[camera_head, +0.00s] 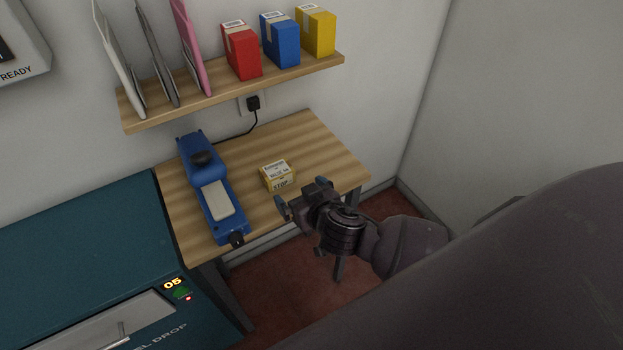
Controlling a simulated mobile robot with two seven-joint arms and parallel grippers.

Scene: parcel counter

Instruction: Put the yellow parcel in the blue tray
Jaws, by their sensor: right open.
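A yellow parcel (316,33) with tan tape and a white label stands upright at the right end of the wall shelf (240,88). My right gripper (301,194) is open and empty, at the front right edge of the wooden table, well below the shelf and apart from the parcel. Its blue-tipped fingers point toward a small yellow-and-white box (278,176) marked STOP on the table, and I see no contact. I cannot make out a blue tray in this view. My left gripper is not in view.
A red box (241,51) and a blue box (280,41) stand left of the yellow parcel, with upright envelopes further left. A blue corded device (211,187) lies on the table (310,141). A teal parcel-drop cabinet (75,245) stands at left. The table's back right is clear.

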